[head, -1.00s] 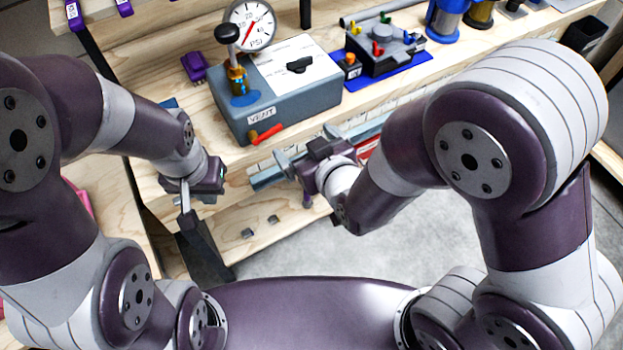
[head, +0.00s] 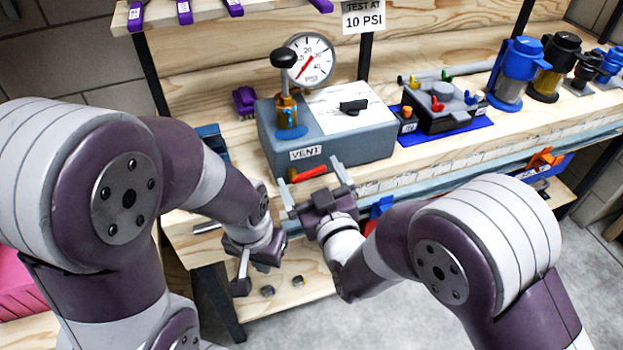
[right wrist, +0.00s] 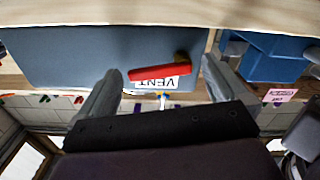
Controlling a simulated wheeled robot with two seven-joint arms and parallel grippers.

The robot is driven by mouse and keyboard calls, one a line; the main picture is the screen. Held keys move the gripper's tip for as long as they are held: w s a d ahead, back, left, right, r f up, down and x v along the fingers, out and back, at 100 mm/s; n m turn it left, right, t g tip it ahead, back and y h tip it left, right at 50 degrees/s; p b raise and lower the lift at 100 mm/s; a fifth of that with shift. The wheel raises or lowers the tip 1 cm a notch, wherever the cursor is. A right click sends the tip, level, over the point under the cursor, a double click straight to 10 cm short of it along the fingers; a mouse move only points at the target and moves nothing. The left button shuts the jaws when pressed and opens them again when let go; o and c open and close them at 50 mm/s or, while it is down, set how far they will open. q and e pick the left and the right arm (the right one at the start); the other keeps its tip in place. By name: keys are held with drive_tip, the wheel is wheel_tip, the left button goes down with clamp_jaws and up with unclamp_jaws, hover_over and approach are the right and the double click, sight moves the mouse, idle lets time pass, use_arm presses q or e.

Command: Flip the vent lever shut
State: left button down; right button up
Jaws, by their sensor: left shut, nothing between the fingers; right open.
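The red vent lever (head: 310,173) sticks out from the front of the grey-blue test box (head: 350,146), just below its VENT label (head: 306,154). The lever points to the right and slightly up in the head view. In the right wrist view, where the label is upside down, the lever (right wrist: 158,71) lies between the fingers with its brass pivot at the right. My right gripper (head: 314,181) is open in front of the lever, its fingers on either side; I cannot tell contact. My left gripper (head: 241,284) is shut and empty, low at the bench's front.
A gauge (head: 309,60) and black-knobbed pump handle (head: 284,58) rise from the box. A fixture on a blue mat (head: 440,135) and several filter housings (head: 511,72) stand to the right. Small dark pieces (head: 267,291) lie on the lower shelf (head: 300,310).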

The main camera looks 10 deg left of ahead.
drive_tip(key=shift+w+a, duration=0.1)
drive_tip(key=shift+w, duration=0.05)
drive_tip(key=c, duration=1.1)
drive_tip(key=shift+o, duration=0.2)
drive_tip(key=shift+f+m+b, duration=0.4)
drive_tip(key=shift+m+b, duration=0.35)
drive_tip(key=shift+m, duration=0.55)
drive_tip(key=shift+r, duration=0.1)
drive_tip(key=o, duration=1.1)
drive_tip(key=shift+c, duration=0.2)
drive_tip(key=v, duration=1.3)
drive_tip(key=shift+p, duration=0.45)
